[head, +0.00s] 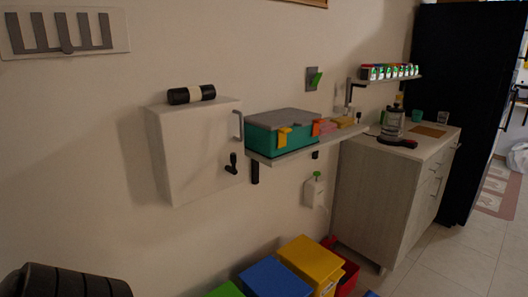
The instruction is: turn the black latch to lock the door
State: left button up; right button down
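The black latch (232,163) is small in the head view and sits on the lower right part of a white wall cabinet (192,150). Its lever appears to point mostly downward. The cabinet door looks closed, with a grey bar handle (238,125) above the latch. Whether the latch is engaged is too small to tell. Neither of my grippers shows in this view, and nothing is seen touching the latch.
A shelf (290,158) with a teal and grey box (282,130) juts out right of the cabinet. A black roll with a pale band (194,95) lies on top. Blue (275,280) and yellow (310,262) bins stand below. A counter (390,190) stands at right.

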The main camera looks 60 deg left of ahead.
aim_at(232, 169)
jog(key=i, duration=1.05)
jog(key=u, duration=0.35)
